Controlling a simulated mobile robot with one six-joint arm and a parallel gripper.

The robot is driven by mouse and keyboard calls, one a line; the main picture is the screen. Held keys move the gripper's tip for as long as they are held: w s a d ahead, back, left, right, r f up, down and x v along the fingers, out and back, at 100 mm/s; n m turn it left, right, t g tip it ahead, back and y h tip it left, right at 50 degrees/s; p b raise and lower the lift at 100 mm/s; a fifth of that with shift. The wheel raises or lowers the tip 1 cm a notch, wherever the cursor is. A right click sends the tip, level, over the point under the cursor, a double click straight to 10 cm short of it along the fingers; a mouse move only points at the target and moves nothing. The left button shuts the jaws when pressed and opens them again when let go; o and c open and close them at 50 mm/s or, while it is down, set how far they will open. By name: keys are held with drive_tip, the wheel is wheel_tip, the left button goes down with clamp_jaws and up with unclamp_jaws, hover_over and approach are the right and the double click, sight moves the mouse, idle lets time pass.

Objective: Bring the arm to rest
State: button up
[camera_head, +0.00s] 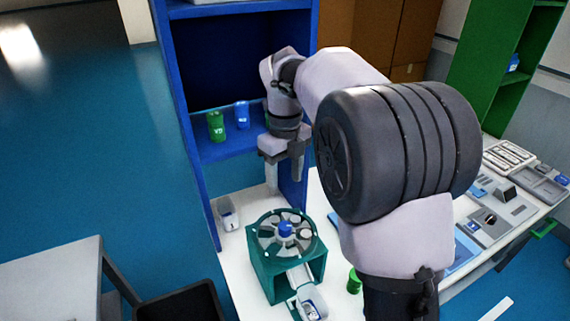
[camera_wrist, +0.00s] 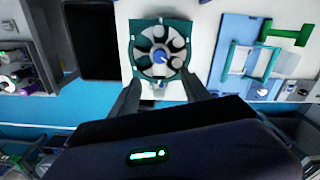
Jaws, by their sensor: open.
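My gripper (camera_head: 284,166) is open and points down. In the head view it hangs in front of the blue shelf, above the back of the white table (camera_head: 236,263). In the wrist view the two fingers of my gripper (camera_wrist: 158,92) stand apart with nothing seen between them. My arm is bent, with its large dark joint in the middle of the head view hiding part of the table. The green rotary device (camera_head: 262,268) with a round slotted disc stands below my gripper, and it also shows in the wrist view (camera_wrist: 136,68).
A blue shelf (camera_head: 187,95) holds a green can (camera_head: 216,126) and a blue can (camera_head: 242,114), close to the left of my gripper. A small white container (camera_head: 228,216) stands on the table. Trays and fixtures (camera_head: 497,213) fill the table's right side. A grey table (camera_head: 50,275) stands at left.

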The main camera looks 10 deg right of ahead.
drive_tip(key=shift+r, duration=0.85)
drive_tip(key=s+a+n+t+y+b, duration=0.1)
drive_tip(key=s+n+t+b, duration=0.15)
drive_tip(key=s+n, duration=0.5)
drive_tip(key=s+a+n+t+b, duration=0.1)
drive_tip(key=s+n+b, duration=0.2)
drive_tip(key=s+n, duration=0.45)
drive_tip(key=s+a+f+n+t+y+b, duration=0.1)
drive_tip(key=s+a+f+n+t+b, duration=0.1)
drive_tip(key=s+f+n, duration=0.5)
drive_tip(key=s+n+b, duration=0.1)
drive_tip(key=s+n, duration=0.3)
drive_tip(key=shift+s+f, duration=0.15)
